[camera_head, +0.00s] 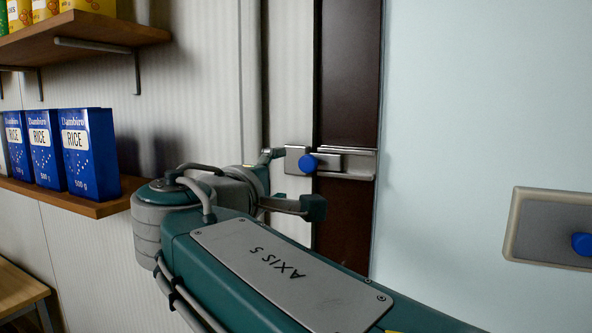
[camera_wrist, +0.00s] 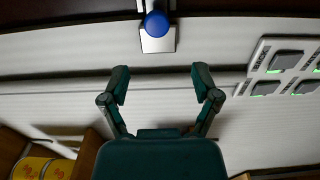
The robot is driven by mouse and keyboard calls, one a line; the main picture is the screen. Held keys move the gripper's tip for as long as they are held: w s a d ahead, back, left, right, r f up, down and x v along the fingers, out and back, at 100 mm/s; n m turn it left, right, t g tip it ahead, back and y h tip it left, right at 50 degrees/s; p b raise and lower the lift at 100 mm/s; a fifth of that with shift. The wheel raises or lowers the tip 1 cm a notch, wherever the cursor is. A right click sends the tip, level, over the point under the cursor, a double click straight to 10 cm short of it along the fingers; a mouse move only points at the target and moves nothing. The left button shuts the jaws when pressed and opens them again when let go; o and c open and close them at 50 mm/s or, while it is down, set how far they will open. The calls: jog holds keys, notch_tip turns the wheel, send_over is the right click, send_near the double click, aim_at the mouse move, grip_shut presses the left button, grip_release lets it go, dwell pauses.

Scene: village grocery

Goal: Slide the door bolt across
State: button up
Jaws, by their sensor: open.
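The door bolt (camera_head: 328,160) is a metal bar in a bracket, lying across a dark brown upright strip beside the pale blue door. Its round blue knob (camera_head: 308,163) is toward the left part of the bolt. In the wrist view the blue knob (camera_wrist: 156,24) is ahead of my gripper (camera_wrist: 160,80), roughly centred between the fingers, with a metal plate (camera_wrist: 158,43) behind it. My gripper is open and empty, its fingers apart and not around the knob. In the head view my gripper (camera_head: 291,181) is just left of and below the knob; my arm hides part of it.
The pale blue door (camera_head: 470,90) fills the right, with a metal plate (camera_head: 545,222) carrying another blue knob (camera_head: 582,243). Shelves with blue rice boxes (camera_head: 87,150) stand at left. A switch panel (camera_wrist: 278,68) with green lights is on the wall in the wrist view.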

jog(key=v, duration=0.3)
jog(key=shift+f, duration=0.1)
jog(key=s+d+f+m+g+y, duration=0.1)
jog(key=s+d+f+m+g, duration=0.2)
jog(key=d+f, duration=0.6)
jog(key=s+d+f+m+g, duration=0.1)
jog(key=d+f+m+g, duration=0.1)
jog(key=d+f+g, duration=0.55)
jog(key=s+d+f+m+y, duration=0.2)
jog(key=s+d+f+m, duration=0.1)
jog(key=s+f, duration=0.3)
jog(key=s+d+f+m+y, duration=0.3)
jog(key=s+f+m, duration=0.3)
jog(key=f, duration=0.4)
jog(key=shift+d+f+g, duration=0.3)
jog(key=shift+g, duration=0.15)
jog(key=shift+s, duration=0.1)
dwell(0.4)
